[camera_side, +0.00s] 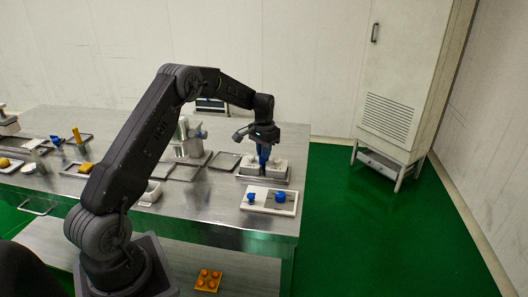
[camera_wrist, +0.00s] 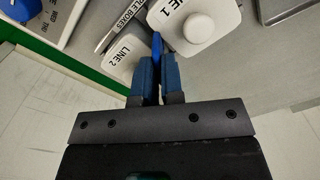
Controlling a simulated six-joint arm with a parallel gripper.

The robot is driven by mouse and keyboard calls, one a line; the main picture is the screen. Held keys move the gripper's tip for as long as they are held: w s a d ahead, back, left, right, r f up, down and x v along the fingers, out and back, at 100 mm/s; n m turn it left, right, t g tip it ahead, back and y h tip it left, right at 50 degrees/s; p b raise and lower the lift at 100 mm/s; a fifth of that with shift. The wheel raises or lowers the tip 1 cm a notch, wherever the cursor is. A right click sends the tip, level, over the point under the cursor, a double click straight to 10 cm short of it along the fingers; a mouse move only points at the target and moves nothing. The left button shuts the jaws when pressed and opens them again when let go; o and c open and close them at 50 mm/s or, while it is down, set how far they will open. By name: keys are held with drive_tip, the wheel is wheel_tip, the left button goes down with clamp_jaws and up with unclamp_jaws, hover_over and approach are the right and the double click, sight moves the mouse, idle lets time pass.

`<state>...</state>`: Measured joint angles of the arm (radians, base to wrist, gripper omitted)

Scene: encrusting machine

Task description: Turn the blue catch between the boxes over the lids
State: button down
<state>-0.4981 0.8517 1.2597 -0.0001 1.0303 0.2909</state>
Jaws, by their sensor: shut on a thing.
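Two white boxes with lids stand side by side; the wrist view shows the LINE 1 lid (camera_wrist: 195,24) with its round knob and the LINE 2 lid (camera_wrist: 122,60). The blue catch (camera_wrist: 157,42) shows as a narrow blue strip between the two lids; its lower part is hidden by my fingers. My gripper (camera_wrist: 157,62) is shut on the catch, its two blue fingers on either side. In the side view my gripper (camera_side: 264,156) points down between the left box (camera_side: 250,165) and the right box (camera_side: 281,168); the catch cannot be told apart there.
The boxes stand on a tray (camera_side: 262,180) on the steel table. A white panel (camera_side: 269,201) with blue knobs lies in front. An empty tray (camera_side: 225,161) is to the left, with metal equipment (camera_side: 187,145) beyond it. Bare table lies at the right edge.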

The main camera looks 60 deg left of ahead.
drive_tip(key=m, duration=0.5)
drive_tip(key=shift+m, duration=0.3)
drive_tip(key=m, duration=0.5)
drive_tip(key=shift+m, duration=0.3)
drive_tip(key=c, duration=1.2)
unclamp_jaws()
drive_tip(key=shift+c, duration=0.2)
wheel_tip(320, 180, up, 14)
